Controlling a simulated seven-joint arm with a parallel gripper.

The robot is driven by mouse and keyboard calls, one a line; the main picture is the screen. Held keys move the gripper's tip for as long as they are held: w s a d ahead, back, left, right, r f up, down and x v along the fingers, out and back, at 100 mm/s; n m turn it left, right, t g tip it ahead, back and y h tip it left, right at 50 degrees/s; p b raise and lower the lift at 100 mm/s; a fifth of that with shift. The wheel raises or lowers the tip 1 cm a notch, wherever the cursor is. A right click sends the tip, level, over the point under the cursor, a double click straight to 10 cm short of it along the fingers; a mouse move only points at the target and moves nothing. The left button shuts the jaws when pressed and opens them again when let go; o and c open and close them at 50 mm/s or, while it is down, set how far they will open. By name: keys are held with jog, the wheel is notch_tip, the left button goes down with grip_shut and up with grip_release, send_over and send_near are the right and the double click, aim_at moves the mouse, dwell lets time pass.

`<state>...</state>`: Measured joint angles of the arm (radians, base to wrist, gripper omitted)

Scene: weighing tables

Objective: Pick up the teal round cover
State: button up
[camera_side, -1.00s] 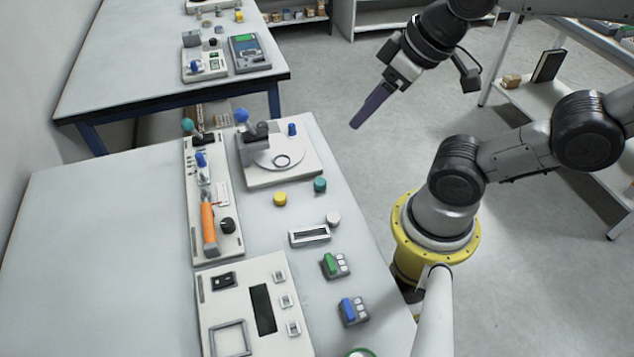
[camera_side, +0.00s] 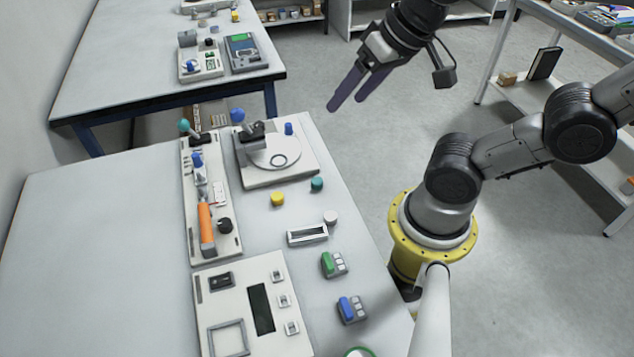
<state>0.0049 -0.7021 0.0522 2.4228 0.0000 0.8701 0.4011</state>
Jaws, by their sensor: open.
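The teal round cover (camera_side: 317,184) is a small teal disc-like piece on the near table, just below the right corner of the white plate device. Nothing covers it. My gripper (camera_side: 347,106) has two long dark purple fingers, spread apart and empty. It hangs in the air up and to the right of the cover, apart from it and beyond the table's right edge in the picture.
A yellow round piece (camera_side: 277,199) lies left of the cover, and a white round piece (camera_side: 330,217) lies below it. The round-plate device (camera_side: 275,172) stands behind. A slotted white block (camera_side: 307,235), a green switch block (camera_side: 333,264) and a blue one (camera_side: 351,309) line the right side.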

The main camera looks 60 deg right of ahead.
jog(key=w+d+f+m+g, duration=0.2)
jog(key=w+f+m+g, duration=0.1)
jog(key=w+f+m, duration=0.3)
jog(key=m+g, duration=0.2)
jog(key=g, duration=0.1)
send_near(317, 180)
notch_tip(317, 180, down, 8)
jog(key=shift+s+f, duration=0.15)
jog(key=shift+f, duration=0.1)
jog(key=shift+c, duration=0.3)
grip_shut()
